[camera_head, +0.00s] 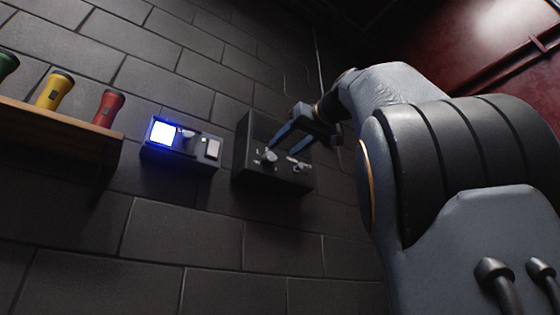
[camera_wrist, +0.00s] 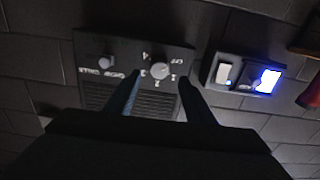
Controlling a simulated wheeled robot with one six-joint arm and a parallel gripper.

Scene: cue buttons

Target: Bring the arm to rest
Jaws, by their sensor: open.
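My gripper (camera_head: 291,131) is open and empty, reached out in front of a dark wall panel with knobs (camera_head: 245,160). In the wrist view, its two fingers (camera_wrist: 158,93) stand apart, with a round grey knob (camera_wrist: 160,71) showing between their tips. I cannot tell whether a finger touches the knob. A smaller knob (camera_wrist: 106,62) sits on the same panel, and slotted vents lie below it. Lettering on the panel is too blurred to read fully. My arm is stretched out toward the wall from the right in the head view.
A small box (camera_head: 207,167) beside the panel has a glowing blue-white square (camera_head: 162,133) and a pale button (camera_head: 212,149). A wooden shelf (camera_head: 60,122) at the left holds a red (camera_head: 108,108), a yellow (camera_head: 54,90) and a green item (camera_head: 7,65). The brick wall below is clear.

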